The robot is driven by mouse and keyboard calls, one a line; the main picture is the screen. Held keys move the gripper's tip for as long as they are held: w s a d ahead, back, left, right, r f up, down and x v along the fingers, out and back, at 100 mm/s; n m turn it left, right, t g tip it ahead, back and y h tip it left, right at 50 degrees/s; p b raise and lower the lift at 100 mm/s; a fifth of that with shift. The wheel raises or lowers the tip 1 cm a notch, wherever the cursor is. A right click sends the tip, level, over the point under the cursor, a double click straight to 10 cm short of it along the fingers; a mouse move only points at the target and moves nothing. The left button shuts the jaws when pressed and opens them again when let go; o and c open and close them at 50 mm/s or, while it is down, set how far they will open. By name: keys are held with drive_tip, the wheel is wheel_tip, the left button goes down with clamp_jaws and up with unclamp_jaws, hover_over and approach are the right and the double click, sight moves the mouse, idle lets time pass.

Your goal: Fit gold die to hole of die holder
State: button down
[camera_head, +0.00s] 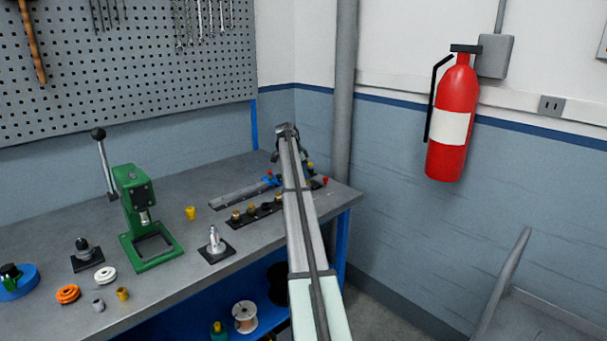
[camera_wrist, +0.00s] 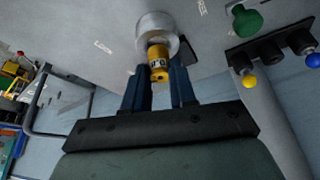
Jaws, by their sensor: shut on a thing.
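In the wrist view, the gold die (camera_wrist: 158,62), a small gold cylinder with dark digits, sits between the two dark fingers of my gripper (camera_wrist: 157,80), which is shut on it. The die's far end is at the mouth of a round silver-grey piece (camera_wrist: 155,24) that looks like the die holder. The die and this piece overlap in the picture; I cannot tell how deep the die is in the hole. In the head view, my gripper is at the far right of the bench, mostly hidden by my arm, and the held die cannot be made out.
On the bench (camera_head: 225,170) stand a green lever press (camera_head: 140,205), a silver cone on a black plate (camera_head: 215,243), and a black strip with gold pieces (camera_head: 240,217). The wrist view shows a black strip (camera_wrist: 270,50) with coloured knobs to the right.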

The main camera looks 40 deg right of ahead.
drive_tip(key=shift+f, duration=0.5)
drive_tip(key=shift+f, duration=0.55)
drive_tip(key=shift+f, duration=0.1)
drive_tip(key=c, duration=0.8)
unclamp_jaws()
drive_tip(key=shift+c, duration=0.2)
drive_tip(key=v, duration=1.4)
